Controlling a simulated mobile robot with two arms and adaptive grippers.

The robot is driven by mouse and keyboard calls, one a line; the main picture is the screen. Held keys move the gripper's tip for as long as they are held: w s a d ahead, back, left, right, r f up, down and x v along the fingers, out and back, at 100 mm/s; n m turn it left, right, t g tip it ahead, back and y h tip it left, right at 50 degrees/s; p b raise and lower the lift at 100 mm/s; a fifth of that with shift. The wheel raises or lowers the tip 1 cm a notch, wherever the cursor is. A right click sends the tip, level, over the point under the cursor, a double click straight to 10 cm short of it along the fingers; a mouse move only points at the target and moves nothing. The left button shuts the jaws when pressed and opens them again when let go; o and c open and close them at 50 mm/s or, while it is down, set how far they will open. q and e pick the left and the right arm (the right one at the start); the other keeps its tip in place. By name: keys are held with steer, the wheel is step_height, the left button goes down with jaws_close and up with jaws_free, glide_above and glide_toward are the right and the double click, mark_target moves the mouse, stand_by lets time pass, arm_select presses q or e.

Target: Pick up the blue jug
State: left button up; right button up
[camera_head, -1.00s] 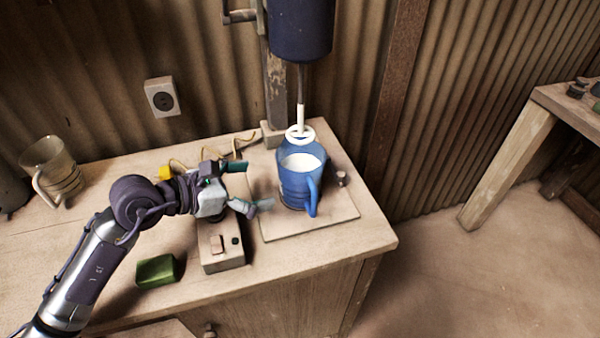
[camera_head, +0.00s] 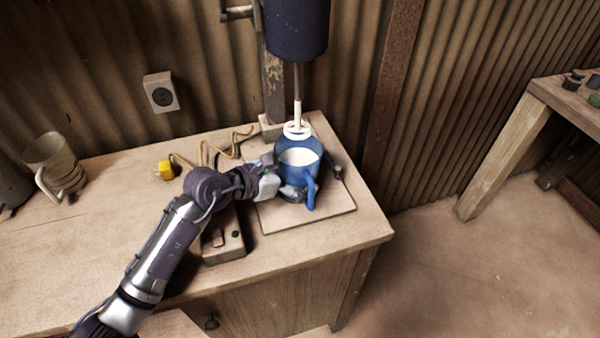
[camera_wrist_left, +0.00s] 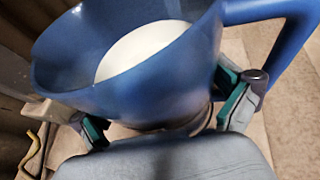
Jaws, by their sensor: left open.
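The blue jug (camera_head: 298,176) stands upright on a square board on the workbench and holds a white substance. Its handle (camera_head: 310,193) points toward the front right. In the left wrist view the jug (camera_wrist_left: 150,100) fills the upper middle, with its handle at the upper right. My left gripper (camera_head: 284,182) is open at the jug's left side. In the left wrist view its two teal-padded fingers (camera_wrist_left: 165,118) stand on either side of the jug's lower body. I cannot tell whether the pads touch it. My right gripper is not in view.
A white ring-shaped mixer head (camera_head: 297,130) on a rod hangs at the jug's back rim. The square board (camera_head: 335,208) lies under the jug. A switch box (camera_head: 224,247) sits beneath my arm. A glass mug (camera_head: 62,168) stands far left, with a yellow plug (camera_head: 166,170) nearer.

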arm_select(q)
steer(key=c, duration=1.3)
steer(key=shift+r, duration=0.15)
steer(key=shift+c, duration=0.6)
